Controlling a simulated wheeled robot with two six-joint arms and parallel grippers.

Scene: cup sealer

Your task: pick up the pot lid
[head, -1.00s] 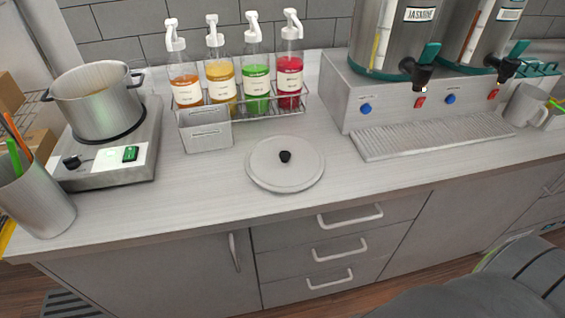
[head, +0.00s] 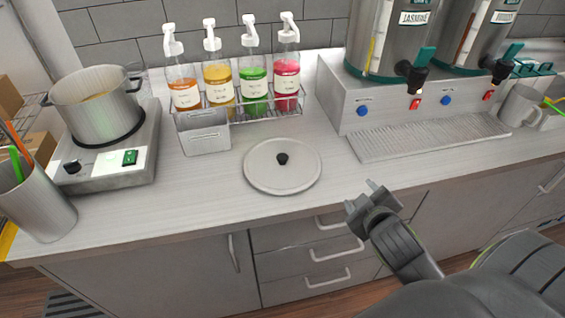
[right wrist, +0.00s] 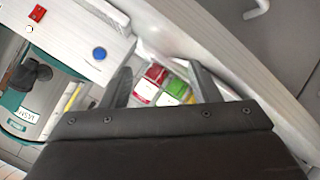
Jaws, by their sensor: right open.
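The pot lid (head: 264,176) is a round, pale grey disc with a black knob (head: 283,158) on top. It lies flat on the counter in the middle of the head view. My right gripper (head: 368,198) is open and empty, in front of the counter's edge, to the right of the lid and apart from it. In the right wrist view its two fingers (right wrist: 160,88) stand apart with nothing between them that is held; the lid is not clearly seen there. My left gripper is not in view.
A pot (head: 96,112) stands on a hot plate (head: 110,172) at left, beside a cup of utensils (head: 40,212). Syrup bottles (head: 220,80) in a rack and a metal box (head: 205,138) stand behind the lid. A drip tray (head: 430,138) and tea dispensers (head: 390,40) are at right.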

